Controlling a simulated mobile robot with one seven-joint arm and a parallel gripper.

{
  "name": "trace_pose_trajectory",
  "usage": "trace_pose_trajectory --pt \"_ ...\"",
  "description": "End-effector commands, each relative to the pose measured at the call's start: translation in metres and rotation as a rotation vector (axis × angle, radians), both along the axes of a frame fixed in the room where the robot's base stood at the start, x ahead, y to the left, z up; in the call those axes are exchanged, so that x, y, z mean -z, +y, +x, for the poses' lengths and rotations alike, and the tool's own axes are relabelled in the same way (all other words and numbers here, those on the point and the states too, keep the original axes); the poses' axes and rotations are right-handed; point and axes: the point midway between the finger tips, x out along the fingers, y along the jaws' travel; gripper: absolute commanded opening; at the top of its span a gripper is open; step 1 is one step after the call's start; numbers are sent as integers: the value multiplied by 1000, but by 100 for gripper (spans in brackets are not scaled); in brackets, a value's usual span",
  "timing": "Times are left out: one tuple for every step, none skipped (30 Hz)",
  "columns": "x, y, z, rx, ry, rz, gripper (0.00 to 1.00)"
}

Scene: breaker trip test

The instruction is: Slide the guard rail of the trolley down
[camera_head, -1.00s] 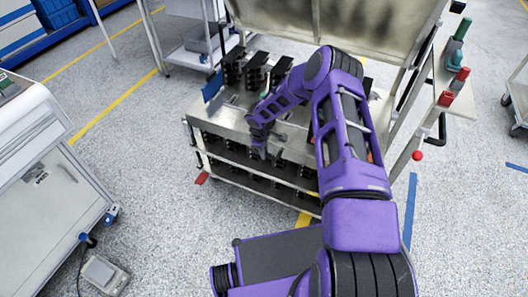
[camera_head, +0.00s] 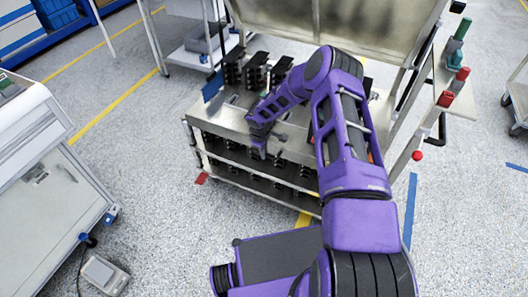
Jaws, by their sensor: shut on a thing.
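The trolley (camera_head: 223,122) is a metal cart with a raised panel at its back and rows of black breaker units on its top and lower shelf. Its guard rail (camera_head: 225,142) appears to be the metal bar along the front, above the lower shelf. My purple arm reaches over the trolley from the right. My gripper (camera_head: 258,153) points down at the front edge, at the height of the rail. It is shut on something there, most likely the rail. The fingertips are small and partly hidden, so the exact contact does not show.
A white cabinet (camera_head: 50,170) stands at the left, with a small grey device (camera_head: 103,273) on the floor by it. A side shelf with green and red handles (camera_head: 457,85) and a red knob (camera_head: 417,155) are at the trolley's right.

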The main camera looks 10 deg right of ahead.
Motion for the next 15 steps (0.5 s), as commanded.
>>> trace_pose_trajectory --pt "0 0 0 0 0 0 0" --pt "0 0 0 0 0 0 0" --pt "0 0 0 0 0 0 0" --pt "0 0 0 0 0 0 0" --pt "0 0 0 0 0 0 0" --pt "2 0 0 0 0 0 0" --pt "4 0 0 -1 0 0 0" --pt "7 0 0 -1 1 -1 0" --pt "12 0 0 -1 1 -1 0" --pt "17 0 0 -2 1 -1 0" --pt "21 1 0 -3 0 0 0" --pt "28 1 0 -2 1 -1 0" --pt "33 0 0 -1 1 -1 0" --pt "37 0 0 -1 0 -2 0" --pt "43 1 0 -1 0 0 0"
